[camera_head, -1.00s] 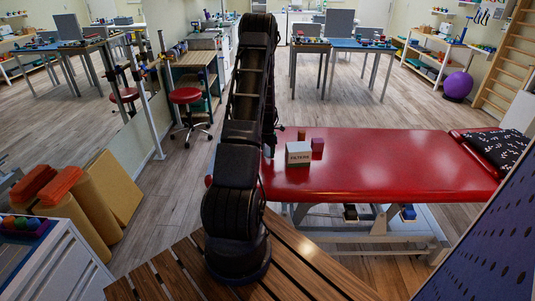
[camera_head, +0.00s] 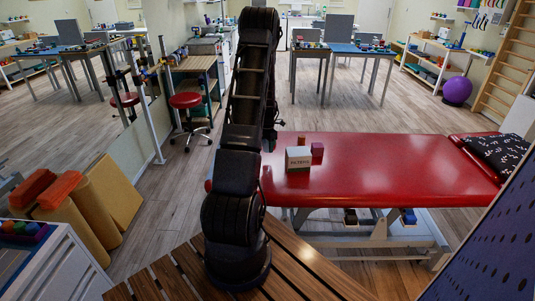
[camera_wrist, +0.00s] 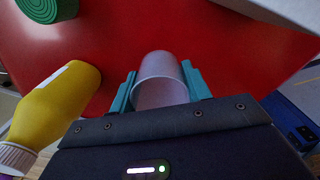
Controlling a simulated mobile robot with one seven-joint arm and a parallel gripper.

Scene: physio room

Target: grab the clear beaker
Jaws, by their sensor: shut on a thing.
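The clear beaker (camera_wrist: 160,77) is a pale, see-through cup in the wrist view, over the red couch top. My gripper (camera_wrist: 160,90) has its two teal fingers on either side of the beaker, touching its walls, and is shut on it. From the wrist view I cannot tell whether the beaker rests on the couch or hangs just above it. In the head view my arm hides the beaker and the gripper.
A yellow bottle (camera_wrist: 62,100) lies close left of the gripper, with a green round thing (camera_wrist: 45,10) beyond. The couch's middle is clear.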

